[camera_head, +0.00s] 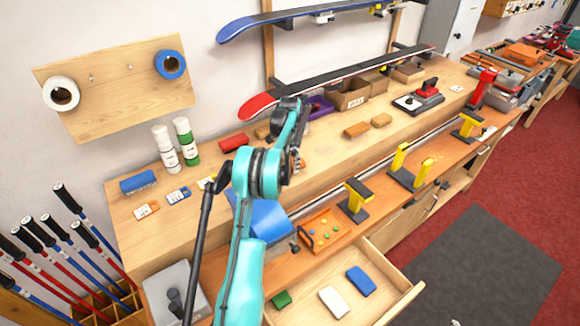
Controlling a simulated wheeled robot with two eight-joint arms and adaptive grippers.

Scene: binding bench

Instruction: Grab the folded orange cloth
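A flat orange folded-looking item (521,53), which looks like the folded orange cloth, lies on the far bench at the upper right; it is small in view and I cannot be sure of its material. My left arm rises from the bottom centre and bends over the wooden bench. Its gripper (299,156) is mostly hidden behind the arm's end links, over the middle of the bench and far from the orange item. I cannot see whether its fingers are apart. My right gripper is out of view.
An open drawer (402,300) juts out at the front. Yellow-topped vise stands (356,197) line the bench's front edge. White and green bottles (186,142) stand at the back left. Skis (340,82) hang on the wall. Red floor (520,170) and a grey mat (485,265) are clear at right.

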